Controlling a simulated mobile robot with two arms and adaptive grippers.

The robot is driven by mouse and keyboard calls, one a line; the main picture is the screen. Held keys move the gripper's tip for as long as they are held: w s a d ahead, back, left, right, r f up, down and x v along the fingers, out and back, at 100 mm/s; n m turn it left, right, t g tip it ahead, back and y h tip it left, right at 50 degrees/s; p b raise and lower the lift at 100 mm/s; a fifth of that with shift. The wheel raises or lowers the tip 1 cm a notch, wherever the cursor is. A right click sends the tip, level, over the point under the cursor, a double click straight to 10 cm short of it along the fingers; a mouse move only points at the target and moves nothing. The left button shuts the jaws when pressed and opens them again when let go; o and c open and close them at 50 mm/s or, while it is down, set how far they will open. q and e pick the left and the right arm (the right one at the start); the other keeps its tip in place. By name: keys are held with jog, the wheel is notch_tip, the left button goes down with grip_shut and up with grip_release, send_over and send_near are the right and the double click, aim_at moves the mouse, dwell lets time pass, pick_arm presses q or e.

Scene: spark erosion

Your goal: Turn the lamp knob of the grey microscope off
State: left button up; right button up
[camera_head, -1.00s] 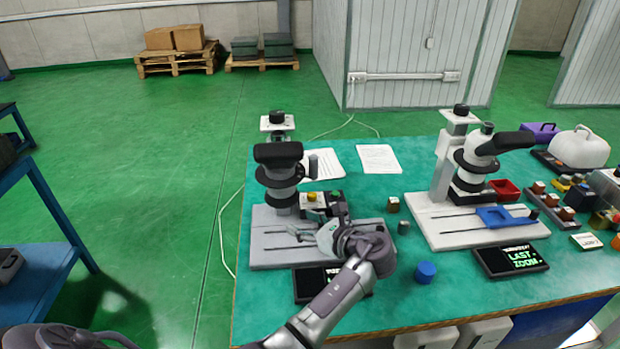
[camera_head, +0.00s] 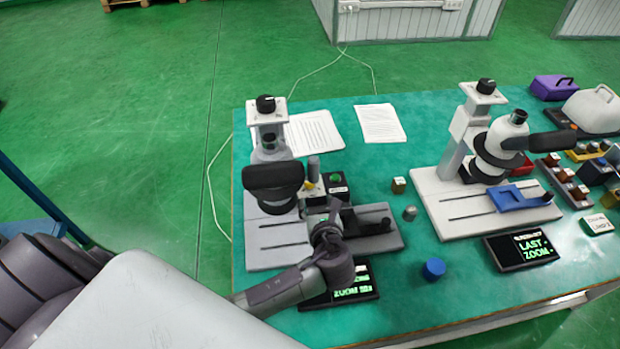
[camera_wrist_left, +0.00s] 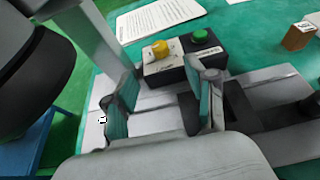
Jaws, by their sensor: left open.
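The grey microscope (camera_head: 275,185) stands at the left of the bench, with a black knob (camera_head: 265,103) on top of its column. On its grey base (camera_head: 268,248) is a small control box with a yellow knob (camera_wrist_left: 160,48) and a green button (camera_wrist_left: 199,36); the green one also shows in the head view (camera_head: 336,178). The labels are too small to read, so I cannot tell which knob is the lamp's. My left gripper (camera_head: 325,210) is over the base, in front of the box. In the left wrist view its fingers (camera_wrist_left: 160,102) are apart and empty, the yellow knob beyond them.
A white microscope (camera_head: 485,150) with a blue stage part (camera_head: 515,198) stands to the right. A dark display (camera_head: 521,249), another partly hidden under my left arm, a blue cylinder (camera_head: 433,268) and small blocks lie on the bench. Paper sheets (camera_head: 380,123) lie behind.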

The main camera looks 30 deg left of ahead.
aim_at(310, 184)
pick_arm(q)
jog(key=x, duration=1)
jog(key=shift+w+a+f, duration=0.25)
jog(key=shift+w+a, duration=0.1)
jog(key=c, duration=0.4)
grip_shut()
jog(key=shift+w+d+n+g+y, duration=0.1)
jog(key=shift+n+g+y, duration=0.3)
jog(key=shift+n, duration=0.1)
jog(key=shift+w+d+n+g+y, duration=0.1)
jog(key=shift+n+g+y, duration=0.2)
jog(key=shift+n+g, duration=0.15)
jog(key=shift+n+g+y, duration=0.9)
jog(key=shift+n+g, duration=0.05)
jog(key=shift+n, duration=0.1)
jog(key=shift+a+n+g+y, duration=0.1)
jog(key=shift+n+g+y, duration=0.2)
jog(key=shift+n+g, duration=0.15)
pick_arm(e)
jog(key=shift+w+f, duration=0.1)
jog(key=shift+w, duration=0.35)
